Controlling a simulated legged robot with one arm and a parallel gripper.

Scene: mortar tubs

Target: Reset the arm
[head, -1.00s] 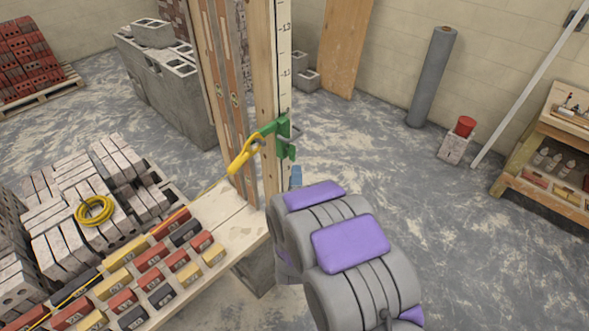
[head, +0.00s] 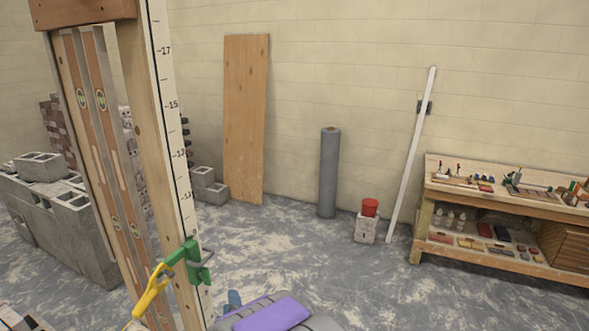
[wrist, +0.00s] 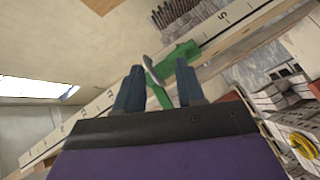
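My gripper (wrist: 159,68) shows two blue fingers standing apart in the wrist view, with a gap between them. It is open, and nothing is visibly gripped. In the head view only a bit of blue fingertip (head: 234,299) shows at the bottom edge, beside my purple and grey arm. A green clamp (head: 190,264) with a yellow handle sits on the numbered wooden post (head: 172,150), just left of the gripper. In the wrist view the green clamp (wrist: 181,55) lies beyond the fingertips. I cannot tell the exact distance.
A workbench (head: 505,199) with tools and bottles stands at the right. A red pot (head: 370,207) sits on a block. Grey blocks (head: 60,215) stand left. The middle floor is clear.

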